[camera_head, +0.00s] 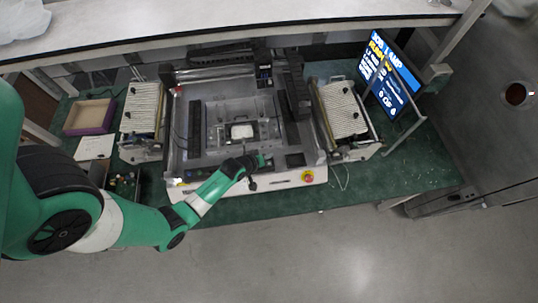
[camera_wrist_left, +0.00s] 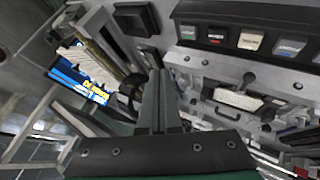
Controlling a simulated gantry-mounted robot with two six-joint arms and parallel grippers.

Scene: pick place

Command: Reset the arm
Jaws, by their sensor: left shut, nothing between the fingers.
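My left arm comes in from the left in the head view. Its gripper (camera_head: 260,161) is over the front edge of the grey machine (camera_head: 185,160), left of a red and yellow round button (camera_head: 307,176). In the left wrist view the gripper's fingers (camera_wrist_left: 158,78) are together, with nothing between them. I cannot tell from these views whether the fingertips touch the machine. My right gripper is not in view.
Racks of white strips stand left (camera_head: 142,108) and right (camera_head: 342,110) of the machine. A lit screen (camera_head: 388,75) stands at the right. A purple-edged box (camera_head: 90,117) lies on the green table (camera_head: 400,165). A white shelf (camera_head: 220,18) runs above the back.

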